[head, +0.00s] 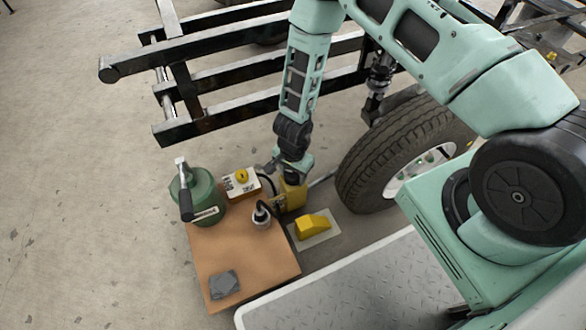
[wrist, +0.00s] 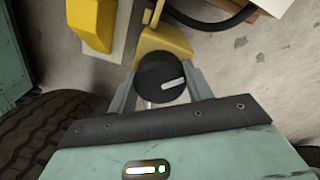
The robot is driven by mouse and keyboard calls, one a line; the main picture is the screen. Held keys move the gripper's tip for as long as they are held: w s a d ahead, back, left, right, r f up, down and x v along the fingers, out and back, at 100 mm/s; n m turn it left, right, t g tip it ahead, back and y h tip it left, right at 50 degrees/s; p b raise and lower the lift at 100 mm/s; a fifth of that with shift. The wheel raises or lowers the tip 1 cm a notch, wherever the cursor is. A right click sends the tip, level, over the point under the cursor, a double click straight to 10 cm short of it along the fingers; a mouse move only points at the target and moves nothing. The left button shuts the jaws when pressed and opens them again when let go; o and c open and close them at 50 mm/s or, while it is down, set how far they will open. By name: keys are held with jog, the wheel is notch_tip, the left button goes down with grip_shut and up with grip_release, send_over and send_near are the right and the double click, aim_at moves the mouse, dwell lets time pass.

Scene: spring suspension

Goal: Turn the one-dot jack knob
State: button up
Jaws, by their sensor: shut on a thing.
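A yellow jack body (head: 292,193) stands on the floor beside the tyre, just past the brown board. In the wrist view a round black knob (wrist: 160,78) with a white pointer line sits against a yellow part (wrist: 166,45). The pointer runs roughly sideways, tilted slightly up to the right. My gripper (wrist: 160,88) has one finger on each side of this knob and is shut on it. No dot mark can be made out on the knob. In the head view my gripper (head: 289,172) is over the jack and hides its top.
A brown board (head: 255,262) holds a green canister (head: 207,207), a white box with a yellow button (head: 242,177), a small black-topped cylinder (head: 262,217) and a grey cloth (head: 223,284). A yellow wedge (head: 313,226) lies nearby. The tyre (head: 385,150) and black frame rails (head: 205,122) are close to my arm.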

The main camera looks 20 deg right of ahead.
jog(key=m+p, duration=0.3)
jog(key=m, duration=0.1)
jog(key=shift+m, duration=0.3)
dwell(0.3)
jog(key=o, duration=1)
notch_tip(320, 180, up, 17)
jog(key=p, duration=0.8)
jog(key=shift+r+p, duration=0.2)
jog(key=shift+p, duration=0.2)
